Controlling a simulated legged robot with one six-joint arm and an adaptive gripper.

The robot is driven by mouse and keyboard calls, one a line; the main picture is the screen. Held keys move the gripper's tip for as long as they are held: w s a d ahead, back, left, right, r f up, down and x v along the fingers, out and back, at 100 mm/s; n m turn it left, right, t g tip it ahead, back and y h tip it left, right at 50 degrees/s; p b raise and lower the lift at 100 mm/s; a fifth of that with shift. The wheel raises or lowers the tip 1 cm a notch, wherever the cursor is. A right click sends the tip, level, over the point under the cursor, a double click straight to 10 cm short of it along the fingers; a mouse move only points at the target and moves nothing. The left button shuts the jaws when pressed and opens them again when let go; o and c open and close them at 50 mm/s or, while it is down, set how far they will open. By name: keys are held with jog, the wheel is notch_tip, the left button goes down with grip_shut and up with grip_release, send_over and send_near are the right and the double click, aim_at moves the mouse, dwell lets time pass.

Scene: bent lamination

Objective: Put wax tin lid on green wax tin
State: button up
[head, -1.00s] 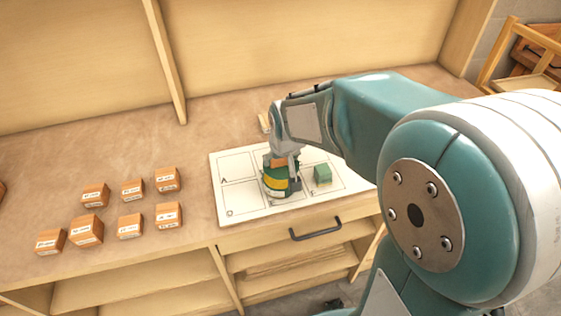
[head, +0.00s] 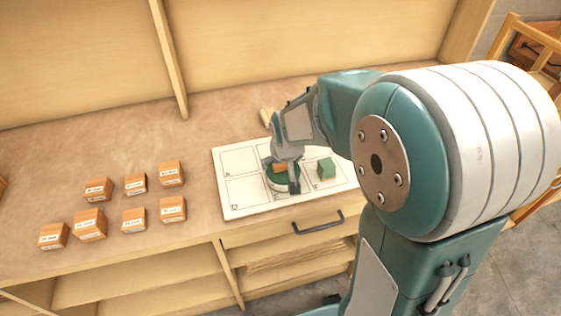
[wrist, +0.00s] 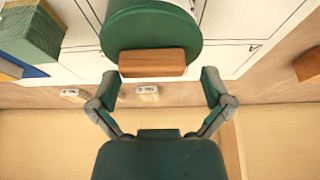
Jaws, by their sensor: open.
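The wax tin lid (wrist: 150,30) is a round green disc with a wooden block handle (wrist: 152,62). In the head view the lid (head: 270,171) shows partly behind my gripper, over the white board. A round body with a pale side, likely the green wax tin (head: 283,187), shows directly under it; whether the lid is fully seated cannot be told. My gripper (head: 287,172) is over the lid. In the wrist view my gripper (wrist: 160,88) is open, its fingers apart on either side of the handle, with gaps showing. The handle is not clamped.
A green block (head: 326,168) stands close right of the tin on the lettered white board (head: 240,195). Several small labelled orange boxes (head: 90,224) stand at left. A drawer handle (head: 318,223) is below the front edge. The counter between boxes and board is clear.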

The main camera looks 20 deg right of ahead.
jog(key=shift+d, duration=0.4)
jog(key=shift+s+d+r, duration=0.1)
jog(key=shift+d+r, duration=0.05)
jog(key=shift+r, duration=0.2)
jog(key=v, duration=1)
jog(key=s+r+t, duration=0.1)
jog(key=s+r, duration=0.3)
jog(key=s, duration=1.3)
jog(key=shift+a, duration=0.2)
jog(key=shift+w, duration=0.1)
